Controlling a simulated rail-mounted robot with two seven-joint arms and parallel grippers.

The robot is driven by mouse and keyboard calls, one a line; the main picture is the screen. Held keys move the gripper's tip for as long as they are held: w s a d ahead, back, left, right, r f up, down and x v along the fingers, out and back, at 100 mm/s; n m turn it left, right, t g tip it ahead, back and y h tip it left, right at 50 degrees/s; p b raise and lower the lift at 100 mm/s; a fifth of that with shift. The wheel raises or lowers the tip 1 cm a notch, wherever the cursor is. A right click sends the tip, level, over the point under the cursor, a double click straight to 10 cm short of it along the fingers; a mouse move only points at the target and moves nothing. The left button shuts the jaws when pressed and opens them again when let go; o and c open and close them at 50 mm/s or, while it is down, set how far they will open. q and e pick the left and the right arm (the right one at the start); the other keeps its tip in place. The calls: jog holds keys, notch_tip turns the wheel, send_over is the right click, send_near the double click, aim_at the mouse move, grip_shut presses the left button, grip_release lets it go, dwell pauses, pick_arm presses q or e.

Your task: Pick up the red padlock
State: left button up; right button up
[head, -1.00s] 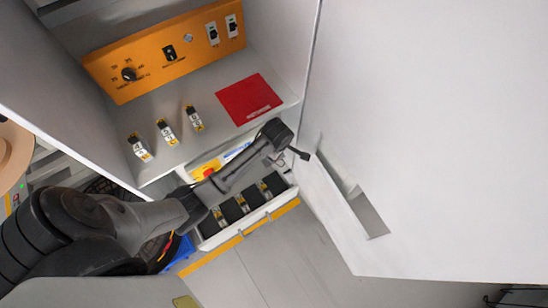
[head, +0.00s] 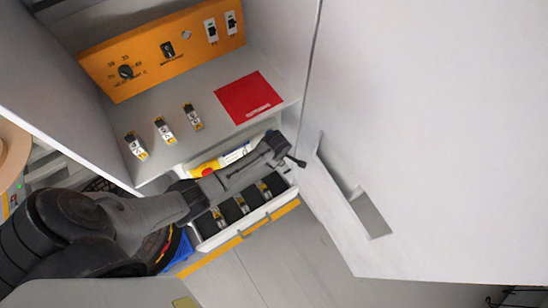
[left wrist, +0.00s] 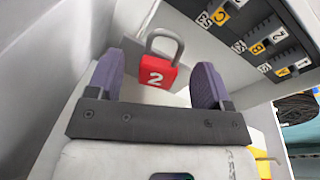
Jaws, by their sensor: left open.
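The red padlock (left wrist: 157,74) shows in the left wrist view, with a white "2" on its body and a grey shackle standing up from it. It lies between and beyond the two fingertips of my left gripper (left wrist: 158,66), in front of a pale surface. My left gripper is open, with purple-grey finger pads on either side of the padlock; I see no clear contact. In the head view my left gripper (head: 289,154) is at the right end of the open drawer, by the cabinet door; I cannot make out the padlock there. My right gripper is not in view.
The open drawer (head: 244,228) holds numbered parts in dark compartments. Above it, a shelf (head: 200,150) carries several small labelled parts and a red mat (head: 248,98), below an orange switch panel (head: 165,50). The large white door (head: 420,130) stands close to the right.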

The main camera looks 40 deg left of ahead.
pick_arm(q)
jog(key=shift+f, duration=0.2)
jog(key=shift+c, duration=0.3)
jog(key=c, duration=1)
jog(key=shift+c, duration=0.2)
jog(key=shift+r, duration=0.1)
jog(key=shift+r, duration=0.6)
jog(key=d+r, duration=0.3)
jog(key=d, duration=0.1)
jog(key=s+d+r+p, duration=0.1)
jog(key=d+r, duration=0.5)
jog(key=d, duration=0.1)
jog(key=shift+s+d+r, duration=0.3)
jog(key=shift+s, duration=0.05)
